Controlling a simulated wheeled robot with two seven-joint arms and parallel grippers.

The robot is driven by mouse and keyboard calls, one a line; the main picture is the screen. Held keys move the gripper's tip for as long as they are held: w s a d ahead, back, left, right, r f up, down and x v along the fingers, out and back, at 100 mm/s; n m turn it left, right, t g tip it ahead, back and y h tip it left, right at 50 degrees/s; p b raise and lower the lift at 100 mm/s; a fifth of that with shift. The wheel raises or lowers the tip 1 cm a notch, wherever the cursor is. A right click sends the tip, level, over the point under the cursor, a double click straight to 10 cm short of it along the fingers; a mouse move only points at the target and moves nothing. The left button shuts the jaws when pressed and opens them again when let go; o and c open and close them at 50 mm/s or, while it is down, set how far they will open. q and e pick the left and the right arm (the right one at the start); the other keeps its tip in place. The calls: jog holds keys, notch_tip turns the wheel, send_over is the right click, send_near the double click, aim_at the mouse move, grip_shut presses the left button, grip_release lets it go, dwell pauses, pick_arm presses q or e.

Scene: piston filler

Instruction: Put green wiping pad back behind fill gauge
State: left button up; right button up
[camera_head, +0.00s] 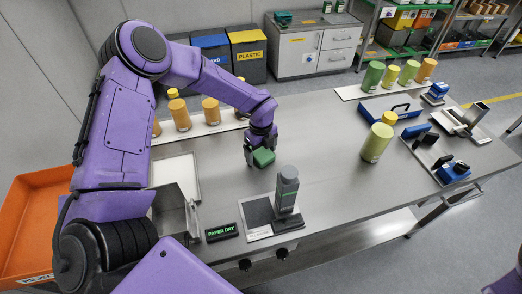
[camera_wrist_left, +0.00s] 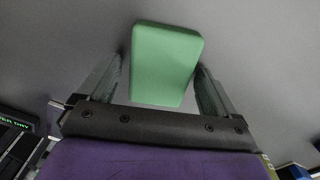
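The green wiping pad (camera_head: 264,157) is at my left gripper's fingertips over the middle of the steel table. My left gripper (camera_head: 260,147) points down, with a finger on either side of the pad. In the left wrist view the green pad (camera_wrist_left: 165,62) sits slightly askew between the fingers of the left gripper (camera_wrist_left: 158,85). A gap shows at the left finger, and the right finger is close to the pad's edge. Whether the pad touches the table is unclear. A grey upright device (camera_head: 287,188), likely the fill gauge, stands on a dark plate nearer me. My right gripper is out of view.
A black "PAPER DRY" sign (camera_head: 221,232) stands left of the grey device. A green jar with a yellow lid (camera_head: 376,142) stands to the right. A blue tray (camera_head: 391,108) and blue-black tools (camera_head: 453,172) lie farther right. Bare steel surrounds the pad.

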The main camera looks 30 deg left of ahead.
aim_at(261, 152)
pick_arm(q)
jog(key=shift+r+p, duration=0.4)
notch_tip(261, 152, up, 12)
jog(key=b, duration=0.3)
jog(key=shift+f+b, duration=0.2)
jog(key=shift+b, duration=0.2)
dwell(0.8)
